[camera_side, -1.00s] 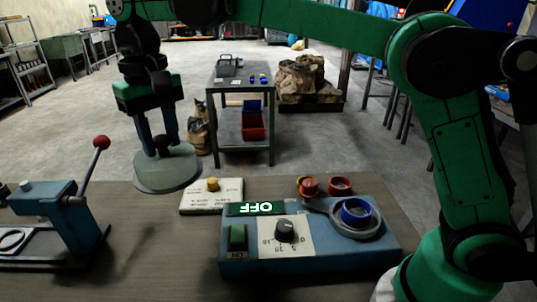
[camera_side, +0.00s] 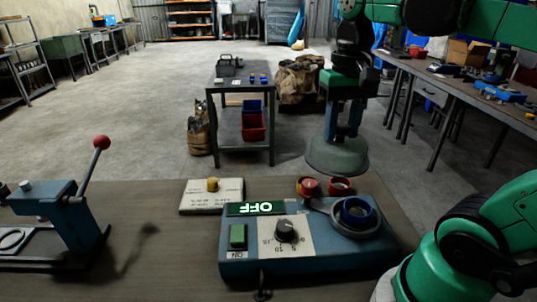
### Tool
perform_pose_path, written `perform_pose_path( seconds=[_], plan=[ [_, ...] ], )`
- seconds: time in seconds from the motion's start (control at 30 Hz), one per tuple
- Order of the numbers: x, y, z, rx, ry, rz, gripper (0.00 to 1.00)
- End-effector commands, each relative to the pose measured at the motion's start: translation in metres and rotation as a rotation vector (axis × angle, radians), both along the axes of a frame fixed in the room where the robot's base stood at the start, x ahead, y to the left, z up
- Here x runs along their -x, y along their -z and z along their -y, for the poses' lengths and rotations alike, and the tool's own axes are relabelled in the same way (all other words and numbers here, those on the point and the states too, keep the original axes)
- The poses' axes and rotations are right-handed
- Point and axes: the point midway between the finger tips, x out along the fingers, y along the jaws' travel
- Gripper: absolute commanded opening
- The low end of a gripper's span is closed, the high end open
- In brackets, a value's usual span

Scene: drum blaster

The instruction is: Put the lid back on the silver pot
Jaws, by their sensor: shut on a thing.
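My gripper (camera_side: 342,130) is at the upper right of centre, its two dark blue fingers shut on the lid (camera_side: 322,157), a round grey-green disc. The lid hangs roughly level in the air, behind the control box's right end in the picture. Its height and distance from the table cannot be told exactly. I cannot make out a silver pot. A blue ring-shaped cup (camera_side: 357,211) sits on a grey round seat on the right of the box, in front of and below the lid.
The blue control box (camera_side: 290,262) has a green OFF display, knob and button. A blue lever device (camera_side: 75,215) stands far left. The table between is clear.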

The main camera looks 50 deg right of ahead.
Motion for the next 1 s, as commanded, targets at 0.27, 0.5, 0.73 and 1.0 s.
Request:
perform_pose_path(
  seconds=[0.27, 0.5, 0.73, 1.0],
  plan=[
    [0.045, 0.032, 0.013, 0.000, 0.139, 0.000, 0.00],
    [0.050, 0.044, 0.014, 0.000, 0.154, 0.000, 0.00],
    [0.049, 0.066, 0.013, 0.000, 0.153, 0.000, 0.00],
    [0.049, 0.090, 0.013, 0.000, 0.152, 0.000, 0.00]
  ],
)
